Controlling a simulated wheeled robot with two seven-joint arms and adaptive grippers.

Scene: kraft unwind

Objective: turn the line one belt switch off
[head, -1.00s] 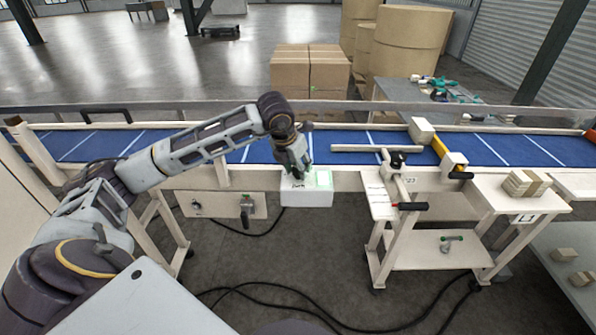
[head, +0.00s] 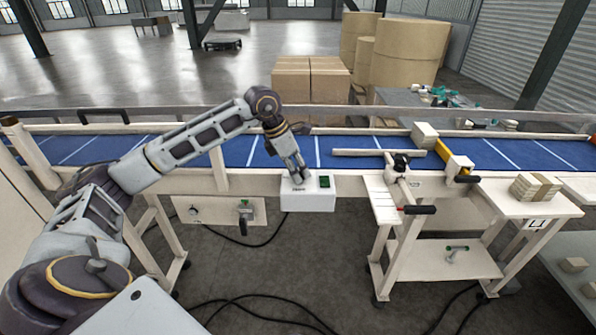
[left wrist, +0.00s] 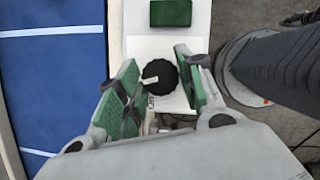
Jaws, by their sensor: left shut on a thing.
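The belt switch is a black round knob (left wrist: 159,77) with a pale pointer mark, on top of a white control box (head: 307,201) at the conveyor's near edge. A dark green rectangle (head: 324,181) sits beside it on the box; it also shows in the left wrist view (left wrist: 171,13). My left gripper (head: 299,180) points down at the box. In the left wrist view its green-padded fingers (left wrist: 160,92) are on either side of the knob, shut on it. In the head view the gripper hides the knob. My right gripper is not in view.
The blue conveyor belt (head: 347,150) runs behind the box. A lower panel (head: 218,210) with a small knob and a handle is at the left. Cables lie on the floor.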

